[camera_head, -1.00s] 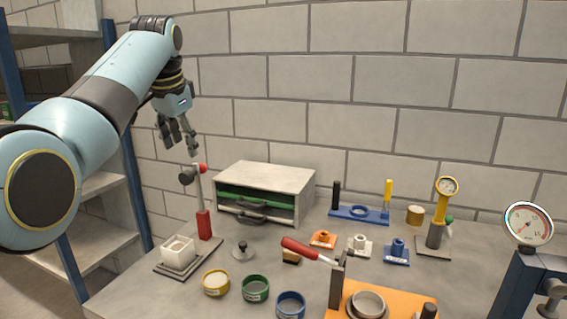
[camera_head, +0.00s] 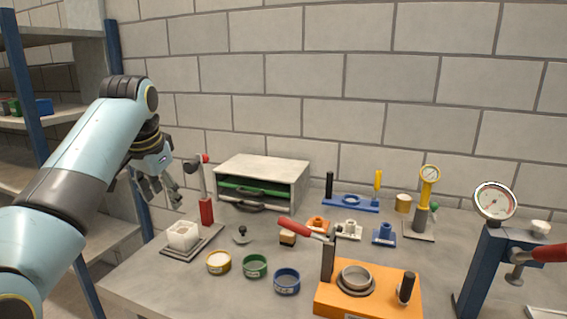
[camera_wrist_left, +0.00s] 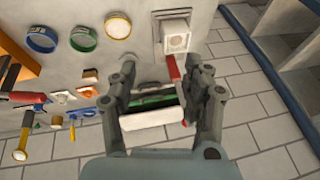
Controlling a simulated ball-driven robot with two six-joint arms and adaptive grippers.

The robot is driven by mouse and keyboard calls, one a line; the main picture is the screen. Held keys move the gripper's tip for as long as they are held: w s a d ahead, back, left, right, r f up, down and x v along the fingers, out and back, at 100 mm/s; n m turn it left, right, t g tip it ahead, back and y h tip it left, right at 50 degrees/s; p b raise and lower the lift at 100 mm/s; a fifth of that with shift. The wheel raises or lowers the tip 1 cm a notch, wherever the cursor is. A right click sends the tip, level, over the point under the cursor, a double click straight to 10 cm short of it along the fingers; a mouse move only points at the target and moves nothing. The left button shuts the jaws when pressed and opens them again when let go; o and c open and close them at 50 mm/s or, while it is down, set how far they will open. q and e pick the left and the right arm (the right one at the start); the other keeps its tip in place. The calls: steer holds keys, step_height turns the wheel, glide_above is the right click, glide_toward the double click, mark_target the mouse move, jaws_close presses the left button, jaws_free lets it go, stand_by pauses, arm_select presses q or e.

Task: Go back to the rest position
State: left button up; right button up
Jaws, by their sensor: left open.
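My left gripper (camera_head: 160,188) is in the air at the left of the head view, above the table's left edge and left of the red-based stand (camera_head: 205,208). Its fingers are apart, and in the left wrist view (camera_wrist_left: 170,85) nothing is held between them. The table (camera_head: 150,285) is below and to the right of it. My right gripper is not in view.
A white cup on a plate (camera_head: 183,238), a drawer cabinet (camera_head: 262,170), yellow, green and blue rings (camera_head: 287,281), an orange press base (camera_head: 330,305) and gauges (camera_head: 495,203) stand on the table. A blue-posted shelf (camera_head: 30,110) is at the left.

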arm_select(q)
steer(key=s+a+f+n, duration=0.1)
steer(key=s+a+f, duration=0.1)
steer(key=s+f, duration=0.6)
steer(key=s+a+f+n, duration=0.1)
steer(key=s+f, duration=0.3)
steer(key=s, duration=0.8)
steer(key=s+r+n, duration=0.1)
steer(key=s+n, duration=0.1)
steer(key=s, duration=1.8)
step_height(320, 180, down, 32)
steer(key=s+a+g+b, duration=0.1)
steer(key=a+g+b, duration=0.1)
steer(key=b, duration=0.6)
steer(key=s+f+b, duration=0.4)
steer(key=s+f, duration=0.5)
steer(key=f, duration=0.4)
steer(key=s+a+f+g+b, duration=0.1)
steer(key=s+f+b, duration=0.3)
steer(key=s+f, duration=0.6)
step_height(320, 180, down, 3)
steer(key=shift+s+a+n, duration=0.2)
steer(key=shift+s+n, duration=0.1)
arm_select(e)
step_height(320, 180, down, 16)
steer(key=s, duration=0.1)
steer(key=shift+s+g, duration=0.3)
